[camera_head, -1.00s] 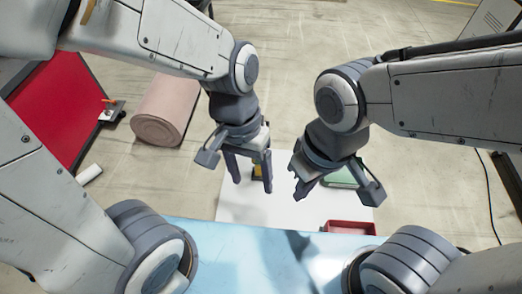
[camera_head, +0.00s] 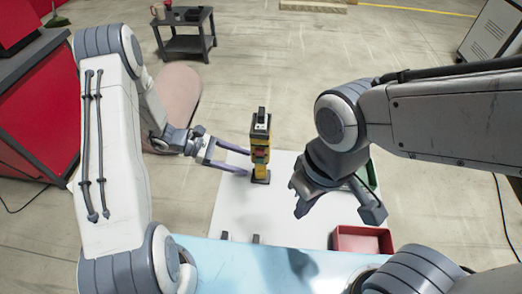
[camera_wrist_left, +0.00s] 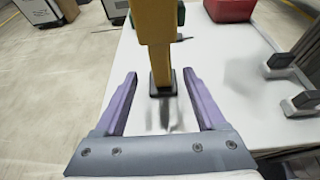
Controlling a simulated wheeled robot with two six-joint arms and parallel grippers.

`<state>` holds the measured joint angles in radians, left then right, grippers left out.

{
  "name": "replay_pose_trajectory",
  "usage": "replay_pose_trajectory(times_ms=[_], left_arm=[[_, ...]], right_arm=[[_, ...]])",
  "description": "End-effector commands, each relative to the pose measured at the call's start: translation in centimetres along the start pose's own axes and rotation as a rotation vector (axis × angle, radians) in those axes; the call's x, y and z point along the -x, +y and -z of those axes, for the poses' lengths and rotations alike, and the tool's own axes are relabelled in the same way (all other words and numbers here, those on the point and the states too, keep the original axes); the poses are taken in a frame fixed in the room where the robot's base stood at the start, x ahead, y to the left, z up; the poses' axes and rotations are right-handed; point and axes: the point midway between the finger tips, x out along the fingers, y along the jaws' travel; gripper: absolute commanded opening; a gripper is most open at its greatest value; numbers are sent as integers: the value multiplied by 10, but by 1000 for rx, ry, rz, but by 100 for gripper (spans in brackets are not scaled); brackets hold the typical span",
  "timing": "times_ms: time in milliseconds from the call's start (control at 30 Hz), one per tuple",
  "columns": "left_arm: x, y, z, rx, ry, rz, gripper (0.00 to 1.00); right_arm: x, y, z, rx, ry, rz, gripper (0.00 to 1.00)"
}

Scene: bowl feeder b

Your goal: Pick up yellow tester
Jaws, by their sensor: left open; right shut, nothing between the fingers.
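The yellow tester (camera_head: 260,150), with black parts at its top and base, stands upright on the white tabletop (camera_head: 235,205). In the left wrist view, its yellow body (camera_wrist_left: 156,35) rises ahead of my fingers and its dark base (camera_wrist_left: 162,82) lies between the fingertip lines; its top is out of frame. My left gripper (camera_head: 248,162) is open, reaching in from the left with its fingertips close to the tester's lower part. Its two fingers also show in the left wrist view (camera_wrist_left: 160,76). I see no clear contact. My right gripper (camera_head: 300,208) is shut and empty, right of the tester.
A red bin (camera_head: 362,232) sits at the front right of the tabletop, and a green tray (camera_head: 373,176) is partly hidden behind my right arm. Grey upright pieces (camera_wrist_left: 280,62) stand at the right in the left wrist view. A dark cart (camera_head: 185,40) is far back.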

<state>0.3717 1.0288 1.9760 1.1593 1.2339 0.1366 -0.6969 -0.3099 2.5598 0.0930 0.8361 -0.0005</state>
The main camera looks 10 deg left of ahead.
Motion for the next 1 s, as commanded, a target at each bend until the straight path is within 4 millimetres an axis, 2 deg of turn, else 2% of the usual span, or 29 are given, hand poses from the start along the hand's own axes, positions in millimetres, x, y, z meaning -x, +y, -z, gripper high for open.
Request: replay_pose_trajectory(times_ms=[200,433,700,1000], left_arm=[[-34,-2,-2,-1,1,7,72],[-52,-2,-4,-2,3,8,72],[-90,-2,-7,-2,3,9,72],[-96,-1,-6,-4,4,5,72]], right_arm=[[7,0,0,0,0,0,0],[12,-1,1,0,0,0,0],[24,-2,1,0,0,0,0],[24,-2,1,0,0,0,0]])
